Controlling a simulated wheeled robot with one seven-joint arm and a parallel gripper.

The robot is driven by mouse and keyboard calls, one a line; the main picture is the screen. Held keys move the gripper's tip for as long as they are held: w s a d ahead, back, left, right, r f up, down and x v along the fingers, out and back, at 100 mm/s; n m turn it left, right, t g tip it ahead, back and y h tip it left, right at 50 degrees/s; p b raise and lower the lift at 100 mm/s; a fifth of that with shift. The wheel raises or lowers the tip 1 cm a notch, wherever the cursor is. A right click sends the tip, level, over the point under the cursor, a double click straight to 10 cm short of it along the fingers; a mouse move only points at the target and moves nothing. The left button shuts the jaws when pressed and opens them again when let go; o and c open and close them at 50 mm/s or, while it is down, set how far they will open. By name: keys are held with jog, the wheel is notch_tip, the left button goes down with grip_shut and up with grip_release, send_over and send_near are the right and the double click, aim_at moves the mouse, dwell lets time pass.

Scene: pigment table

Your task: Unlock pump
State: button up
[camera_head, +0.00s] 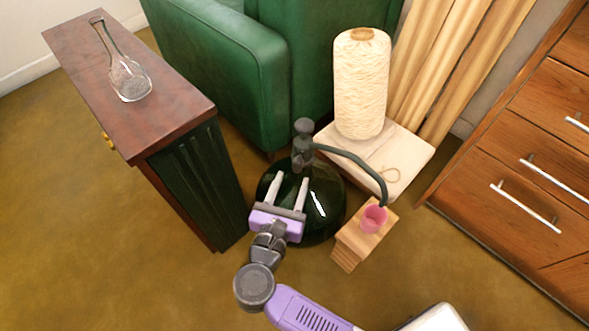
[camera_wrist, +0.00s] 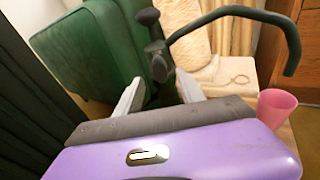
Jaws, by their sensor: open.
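The pump (camera_head: 303,143) is a dark grey pump head on top of a round dark green glass bottle (camera_head: 325,212) on the floor. A dark curved spout runs from it to the right and bends down over a pink cup (camera_head: 373,218). In the wrist view the pump (camera_wrist: 157,48) stands ahead, just beyond my fingertips, and the pink cup (camera_wrist: 275,107) is at the right. My gripper (camera_head: 289,180) is open, with two pale fingers pointing at the pump from the near side. Nothing is seen between the fingers. My gripper (camera_wrist: 160,88) hides the bottle in the wrist view.
The pink cup stands on a small wooden block (camera_head: 362,240). A dark-topped wooden cabinet (camera_head: 160,112) with a glass flask (camera_head: 122,70) is close at left. A green armchair (camera_head: 235,65), a yarn cone (camera_head: 361,85) on a pale slab, and drawers (camera_head: 520,160) surround the bottle.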

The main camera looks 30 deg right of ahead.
jog(key=shift+p+v, duration=0.3)
jog(key=shift+v, duration=1.25)
